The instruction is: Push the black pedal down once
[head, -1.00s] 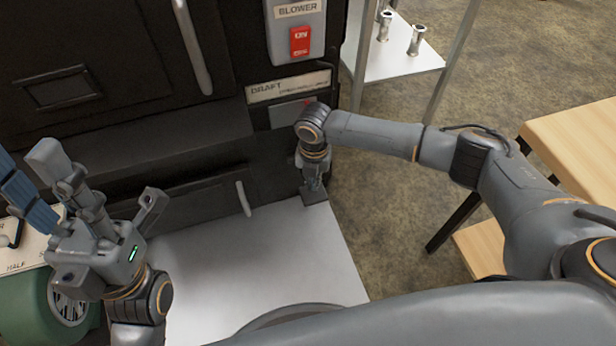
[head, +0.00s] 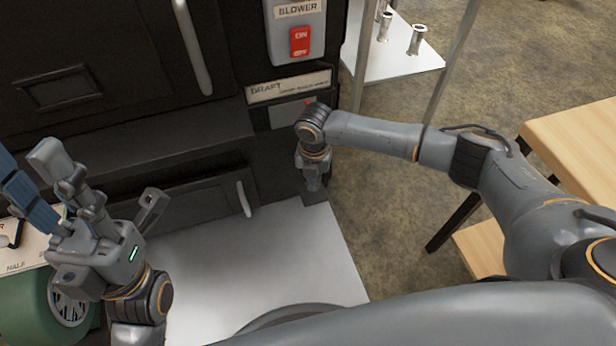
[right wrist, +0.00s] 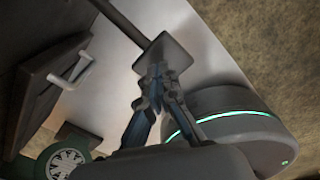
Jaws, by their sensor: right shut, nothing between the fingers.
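The black pedal (head: 316,197) is a small dark plate low at the front of the black evaporator, over the right back corner of the pale floor plate. In the right wrist view it is a dark plate (right wrist: 166,55) on a thin bar. My right gripper (head: 314,186) points down at the pedal, shut and empty. In the right wrist view its closed fingertips (right wrist: 157,72) overlap the pedal's near edge; I cannot tell for sure whether they touch it. My left gripper (head: 103,180) is at the left, fingers spread and empty, away from the pedal.
A red blower switch (head: 299,41) and a draft label (head: 288,87) are on the evaporator above my right gripper. A drawer handle (head: 243,198) is left of the pedal. A wooden table (head: 575,150) stands at the right. The pale floor plate (head: 265,265) is mostly clear.

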